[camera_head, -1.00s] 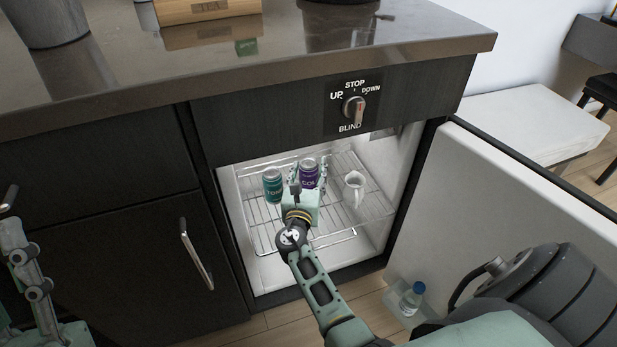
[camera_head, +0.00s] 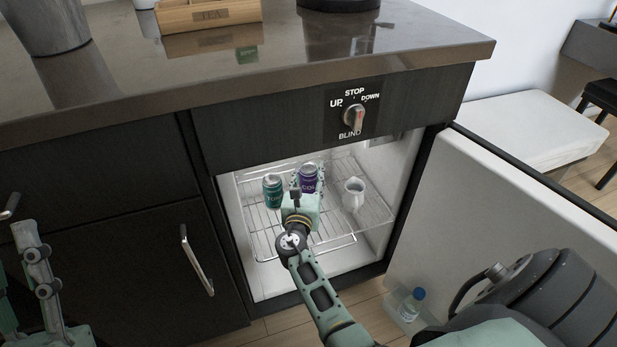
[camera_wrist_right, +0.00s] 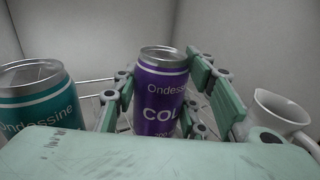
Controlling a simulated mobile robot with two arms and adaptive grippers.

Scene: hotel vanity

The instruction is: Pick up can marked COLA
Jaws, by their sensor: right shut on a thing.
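The purple can marked COLA (camera_head: 309,179) stands upright on the wire shelf inside the open mini fridge. It also shows in the right wrist view (camera_wrist_right: 161,95), with its last letter partly covered. My right gripper (camera_head: 307,186) is shut on it, one finger on each side, and its palm hides the can's lower part. In the right wrist view the fingers (camera_wrist_right: 165,100) flank the can. I cannot see a gap between the can and the shelf. My left gripper (camera_head: 25,265) is at the far left, cut by the frame edge, away from the can.
A teal can (camera_head: 273,191) stands close left of the purple one. A white jug (camera_head: 353,193) stands to the right. The wire shelf (camera_head: 375,210) is between fridge walls. The open door (camera_head: 480,215) is at right, with a bottle (camera_head: 412,304) in it. The countertop (camera_head: 240,75) overhangs above.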

